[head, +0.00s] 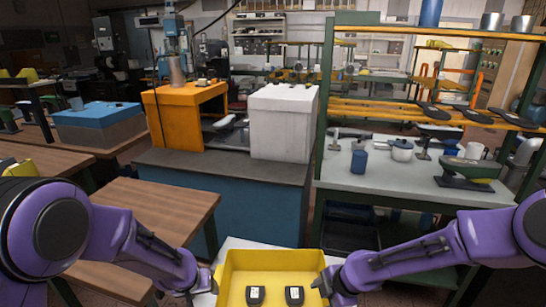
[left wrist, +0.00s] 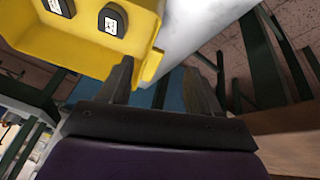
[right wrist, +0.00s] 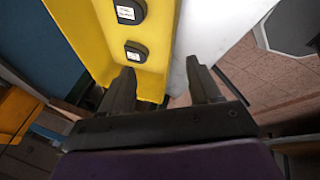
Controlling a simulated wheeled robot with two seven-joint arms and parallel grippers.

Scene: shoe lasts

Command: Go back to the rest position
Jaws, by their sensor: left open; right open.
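Whether either gripper touches the bin I cannot tell.
A white surface (head: 236,243) shows around the bin. A brown wooden table (head: 150,215) is at the left, and a blue cabinet (head: 250,205) with a dark top stands ahead. A green-framed shelf (head: 350,178) with tools and several soles stands at the right.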

